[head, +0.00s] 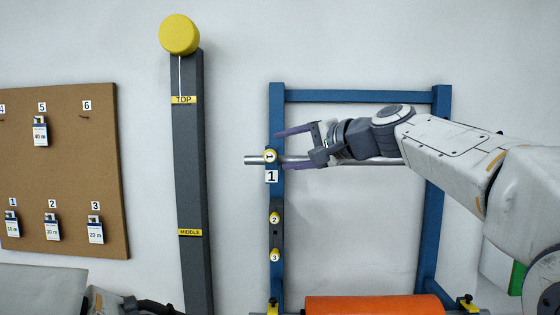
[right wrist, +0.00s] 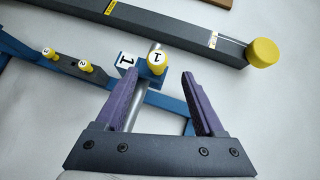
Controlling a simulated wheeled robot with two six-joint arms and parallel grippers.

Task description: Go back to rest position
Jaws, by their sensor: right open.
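My right gripper (head: 290,149) reaches in from the right in the head view, in front of the blue frame (head: 276,105). Its two purple fingers are spread apart, and it also shows in the right wrist view (right wrist: 148,84). A metal rod (head: 254,160) lies across the frame's left post beside a yellow knob marked 1 (head: 270,156). In the right wrist view the knob (right wrist: 157,62) and the rod (right wrist: 142,97) show between the open fingers; I cannot tell if they touch. My left gripper is not clearly in view; only dark arm parts show at the bottom left.
Yellow knobs 2 (head: 275,218) and 3 (head: 275,256) sit lower on the post. A dark column (head: 190,180) with a yellow cap (head: 179,34) stands to the left. A corkboard (head: 75,170) holds several tags. An orange roll (head: 375,305) lies at the bottom.

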